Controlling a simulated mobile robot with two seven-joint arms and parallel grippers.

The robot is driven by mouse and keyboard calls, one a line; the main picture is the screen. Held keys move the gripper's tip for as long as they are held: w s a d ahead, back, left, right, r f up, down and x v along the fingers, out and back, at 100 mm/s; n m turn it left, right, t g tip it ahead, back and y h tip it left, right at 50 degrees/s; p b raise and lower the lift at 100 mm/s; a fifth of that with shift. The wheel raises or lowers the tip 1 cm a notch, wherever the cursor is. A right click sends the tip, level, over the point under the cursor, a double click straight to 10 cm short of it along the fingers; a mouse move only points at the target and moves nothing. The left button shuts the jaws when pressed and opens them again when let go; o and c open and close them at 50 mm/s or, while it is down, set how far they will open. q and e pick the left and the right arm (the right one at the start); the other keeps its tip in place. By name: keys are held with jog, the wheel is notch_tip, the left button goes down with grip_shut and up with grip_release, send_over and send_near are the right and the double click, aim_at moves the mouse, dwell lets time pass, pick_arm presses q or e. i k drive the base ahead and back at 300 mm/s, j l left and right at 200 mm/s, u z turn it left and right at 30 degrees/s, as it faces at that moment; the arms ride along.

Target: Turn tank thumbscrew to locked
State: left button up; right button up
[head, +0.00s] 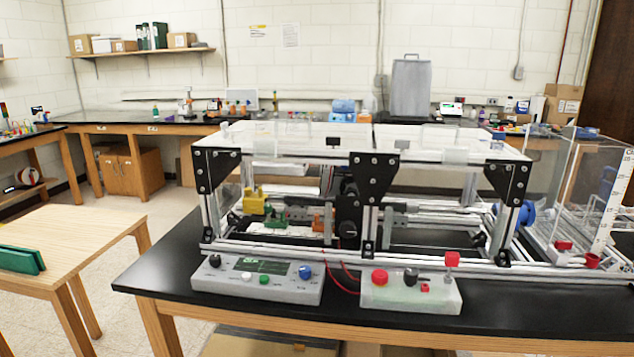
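A clear-walled tank (570,185) stands at the right end of the black bench, with a white graduated scale (609,200) on its right side. A blue round part (527,214) sits at the tank's left side, partly behind the frame's corner post. I cannot tell which of these, if any, is the thumbscrew, or how it is turned. Neither of my grippers is in view.
An aluminium extrusion frame (365,244) with black brackets fills the middle of the black bench (160,285). In front of it are a grey control box (258,279) and a pale box with a red button (410,292). A wooden table (75,240) stands at left, with open floor between.

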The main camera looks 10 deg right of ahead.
aim_at(497, 136)
jog(key=z, duration=1.25)
jog(key=i+l, duration=0.1)
jog(key=l, duration=0.35)
jog(key=i+l, duration=0.1)
jog(key=l, duration=0.35)
jog(key=i+l, duration=0.1)
jog(key=l, duration=0.4)
jog(key=l+u, duration=0.1)
jog(key=u, duration=0.3)
jog(key=l+u, duration=0.1)
jog(key=u, duration=0.3)
jog(key=l+u, duration=0.1)
jog(key=u, duration=0.3)
